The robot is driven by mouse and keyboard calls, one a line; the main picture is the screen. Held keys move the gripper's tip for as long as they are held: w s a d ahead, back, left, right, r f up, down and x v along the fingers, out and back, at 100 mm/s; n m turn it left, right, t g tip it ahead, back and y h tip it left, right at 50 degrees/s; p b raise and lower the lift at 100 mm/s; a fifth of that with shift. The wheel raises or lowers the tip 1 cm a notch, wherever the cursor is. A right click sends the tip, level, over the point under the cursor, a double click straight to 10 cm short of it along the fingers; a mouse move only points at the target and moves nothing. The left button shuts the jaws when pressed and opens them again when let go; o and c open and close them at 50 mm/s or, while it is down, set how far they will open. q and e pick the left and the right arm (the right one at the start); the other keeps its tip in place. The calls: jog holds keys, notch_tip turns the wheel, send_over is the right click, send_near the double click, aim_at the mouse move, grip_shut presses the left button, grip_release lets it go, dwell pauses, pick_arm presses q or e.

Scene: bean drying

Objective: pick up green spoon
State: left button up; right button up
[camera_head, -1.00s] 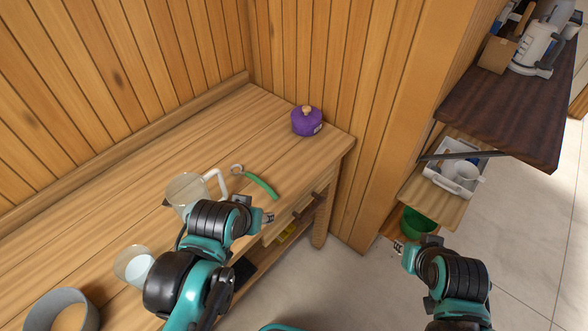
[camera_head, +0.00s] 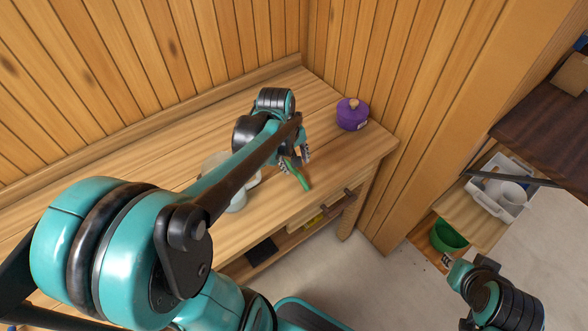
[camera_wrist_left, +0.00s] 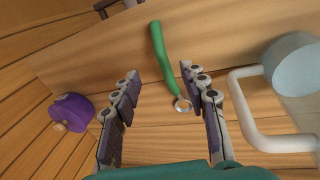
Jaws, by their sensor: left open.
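The green spoon (camera_head: 301,179) lies on the wooden table near its front edge, partly hidden by my left gripper. In the left wrist view the spoon (camera_wrist_left: 160,45) shows a green handle and a small round metal end. My left gripper (camera_head: 295,161) is open over the spoon. In the left wrist view its fingers (camera_wrist_left: 160,72) stand on either side of the spoon, with visible gaps. My right gripper (camera_head: 447,261) is off to the right, away from the table; its fingers are too small to read.
A clear jug (camera_head: 238,201) stands beside the spoon, mostly behind my left arm; its white handle (camera_wrist_left: 245,112) is close to the right-hand finger in the wrist view. A purple lidded pot (camera_head: 352,115) stands at the table's far right corner. A green bowl (camera_head: 448,236) sits on a lower shelf.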

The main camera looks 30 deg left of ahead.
aim_at(294, 169)
pick_arm(q)
jog(key=shift+n+g, duration=0.3)
jog(key=shift+n, duration=0.4)
jog(key=f, duration=0.1)
jog(key=a+f, duration=0.1)
jog(key=w+f+b, duration=0.1)
jog(key=shift+w+a+f, duration=0.1)
jog(key=shift+a+f, duration=0.05)
jog(key=shift+f, duration=0.2)
jog(key=f+b, duration=0.1)
jog(key=f, duration=0.1)
jog(key=w+f+b, duration=0.1)
jog(key=f, duration=0.1)
jog(key=shift+f, duration=0.15)
jog(key=shift+w+f, duration=0.15)
jog(key=shift+f, duration=0.2)
jog(key=shift+r, duration=0.1)
jog(key=shift+c, duration=1.3)
grip_shut()
